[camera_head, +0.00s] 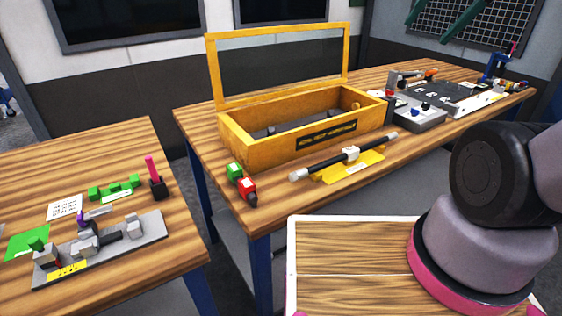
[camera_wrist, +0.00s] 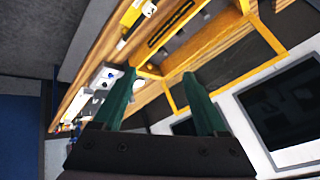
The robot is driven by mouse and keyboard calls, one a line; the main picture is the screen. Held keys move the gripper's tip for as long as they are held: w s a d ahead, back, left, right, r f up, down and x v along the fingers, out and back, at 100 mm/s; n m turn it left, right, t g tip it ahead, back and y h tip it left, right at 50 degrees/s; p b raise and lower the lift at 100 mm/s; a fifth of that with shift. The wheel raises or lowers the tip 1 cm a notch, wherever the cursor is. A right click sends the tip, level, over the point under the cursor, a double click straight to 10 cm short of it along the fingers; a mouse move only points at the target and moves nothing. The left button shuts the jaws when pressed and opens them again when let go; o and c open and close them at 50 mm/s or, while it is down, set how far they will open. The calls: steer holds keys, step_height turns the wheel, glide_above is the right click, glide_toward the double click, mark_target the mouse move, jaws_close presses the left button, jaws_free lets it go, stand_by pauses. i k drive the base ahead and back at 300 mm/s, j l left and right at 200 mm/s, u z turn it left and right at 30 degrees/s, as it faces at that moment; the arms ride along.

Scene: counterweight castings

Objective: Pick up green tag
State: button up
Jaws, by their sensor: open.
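A flat green card (camera_head: 28,240) lies on the left table near the left picture edge, partly covered by the end of a grey fixture; it looks the most like a green tag. I cannot tell for sure which is the tag. My gripper (camera_wrist: 157,80) shows in the wrist view with two green fingers apart and nothing between them. It is far from the card, which is not seen in the wrist view.
A grey fixture plate (camera_head: 150,229) with several parts stands on the left table, with a pink-handled tool (camera_head: 151,168) behind it.

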mark_target(234, 170)
steer(key=u, duration=1.2)
steer(key=k+u, duration=0.45)
